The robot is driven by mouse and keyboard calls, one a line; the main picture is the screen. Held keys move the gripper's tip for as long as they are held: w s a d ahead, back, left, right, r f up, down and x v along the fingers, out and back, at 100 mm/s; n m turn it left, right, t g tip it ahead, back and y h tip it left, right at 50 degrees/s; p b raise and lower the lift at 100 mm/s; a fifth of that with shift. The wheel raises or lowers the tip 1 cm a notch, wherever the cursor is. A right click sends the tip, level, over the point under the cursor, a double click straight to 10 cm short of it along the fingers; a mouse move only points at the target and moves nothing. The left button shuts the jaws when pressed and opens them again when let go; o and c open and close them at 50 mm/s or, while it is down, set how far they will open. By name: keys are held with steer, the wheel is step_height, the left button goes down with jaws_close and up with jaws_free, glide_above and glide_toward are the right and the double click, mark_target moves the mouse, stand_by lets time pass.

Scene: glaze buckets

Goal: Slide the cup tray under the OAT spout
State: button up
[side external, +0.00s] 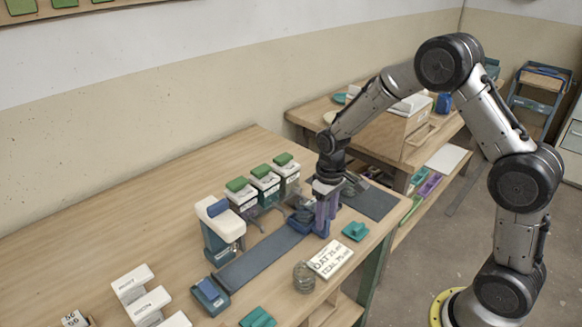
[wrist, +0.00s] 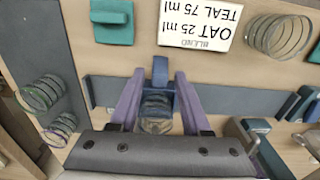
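The blue cup tray (wrist: 160,72) sits on the dark rail (side external: 258,256), with a clear ribbed cup (wrist: 156,112) on it. It also shows in the side view (side external: 300,222), partly behind my gripper. My gripper (wrist: 160,76) points down at the tray. Its purple fingers stand on either side of the tray, with narrow gaps showing beside the front block, so they look open around it. In the side view, my gripper (side external: 326,212) is at the rail in front of the right-hand buckets. Several green-lidded buckets (side external: 264,182) stand behind the rail. Their labels are too small to read.
A card (side external: 331,258) reads "OAT 25 ml, TEAL 75 ml". Beside it are stacked clear cups (side external: 304,278) and a teal block (side external: 356,231). A white-and-blue device (side external: 220,230) stands behind the rail's left part. A blue block (side external: 210,296) is at the rail's left end.

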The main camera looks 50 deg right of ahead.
steer(key=shift+r, duration=0.1)
steer(key=shift+r, duration=3.45)
